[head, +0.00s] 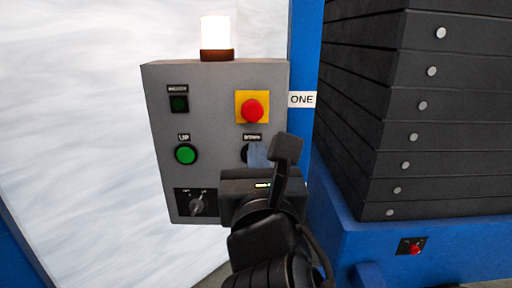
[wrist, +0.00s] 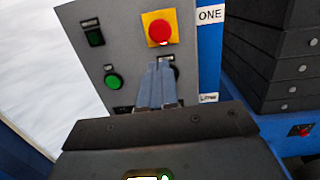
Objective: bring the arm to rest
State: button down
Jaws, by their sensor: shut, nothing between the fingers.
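My gripper (head: 258,154) is in front of the lower right of a grey control panel (head: 220,90) in the head view. Its fingers are together and empty, and they partly cover a dark button (head: 245,152) under a black label. In the wrist view the closed blue-grey fingers (wrist: 158,72) point at the panel below the red button, with the dark button (wrist: 174,67) partly hidden behind them. I cannot tell whether the fingertips touch the panel. My arm comes up from the bottom of the head view.
The panel carries a red mushroom button (head: 252,110) on yellow, a green UP button (head: 186,154), a rotary switch (head: 197,203) and a lit lamp (head: 216,34) on top. A blue post marked ONE (head: 302,99) and stacked black slabs (head: 440,90) stand at right.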

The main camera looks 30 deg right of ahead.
jog(key=shift+s+a, duration=0.1)
jog(key=shift+s, duration=0.15)
jog(key=shift+f, duration=0.1)
dwell(0.3)
jog(key=s+d+f+m+g+y, duration=0.1)
jog(key=s+f+m+y, duration=0.4)
jog(key=f, duration=0.5)
jog(key=s+f+m+y, duration=0.3)
jog(key=s+f+m, duration=0.2)
jog(key=s+f, duration=0.35)
jog(key=s+d+f+m, duration=0.1)
jog(key=s+m, duration=0.9)
jog(key=s+d+f+m+g, duration=0.1)
jog(key=s+m, duration=0.9)
jog(key=m, duration=0.1)
jog(key=shift+s+d+f+g, duration=0.15)
jog(key=shift+s+f+g, duration=0.15)
jog(key=shift+s+f, duration=0.05)
